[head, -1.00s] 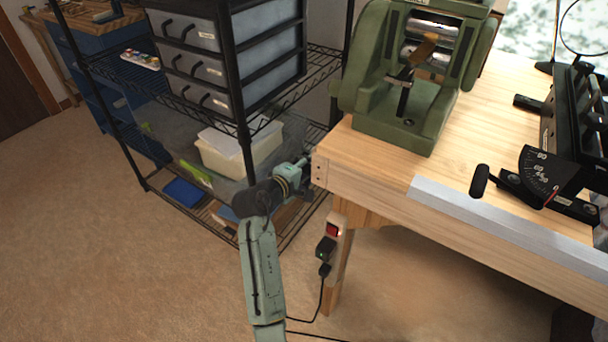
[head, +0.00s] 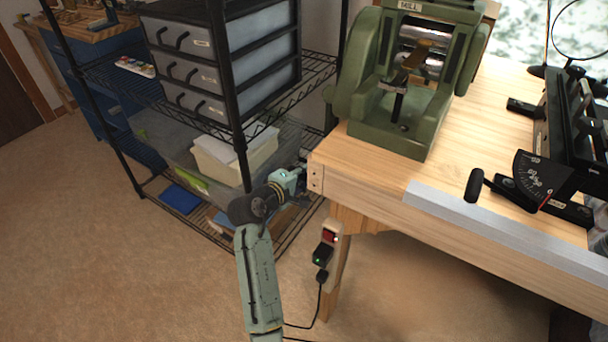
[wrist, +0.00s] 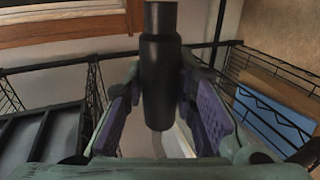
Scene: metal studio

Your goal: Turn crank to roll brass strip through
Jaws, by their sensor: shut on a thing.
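The green rolling mill (head: 395,138) stands on the wooden bench, with shiny steel rollers (head: 428,34) in its frame. The brass strip (head: 414,56) is a small brownish piece at the front of the rollers, slanting down toward the mill's front. My gripper (wrist: 165,105) is shut on the black crank handle (wrist: 160,70), which stands between its purple pads in the wrist view. In the head view my gripper's body (head: 286,181) is beside the bench's left corner; its fingertips and the crank handle are hidden there or too small to make out.
The bench corner (head: 316,178) is close to my gripper on the right. A black wire shelf (head: 238,100) with drawers and bins stands close on the left. A black bending tool (head: 545,180) and a metal edge strip (head: 500,232) are farther right on the bench.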

